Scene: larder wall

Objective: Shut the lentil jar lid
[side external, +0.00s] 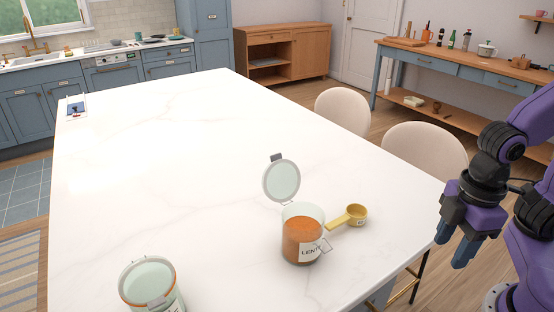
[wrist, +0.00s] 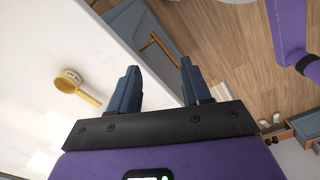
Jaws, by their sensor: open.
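The lentil jar (side external: 302,240) stands upright on the white worktop in the side external view. It is clear glass with orange contents, a label partly reading "LEN" and a wire clasp at its right side. Its round glass lid (side external: 281,181) is open, standing up on the hinge at the jar's back left. My gripper (side external: 463,254) is beyond the worktop's right edge, well to the right of the jar, pointing down. In the wrist view its two blue fingers (wrist: 158,85) are apart with nothing between them. The jar is not visible in the wrist view.
A yellow scoop (side external: 354,216) lies just right of the jar; it also shows in the wrist view (wrist: 68,84). A second jar (side external: 150,285) with its lid down stands at the front left. Two chairs (side external: 343,110) stand along the far right edge. Most of the worktop (side external: 170,170) is bare.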

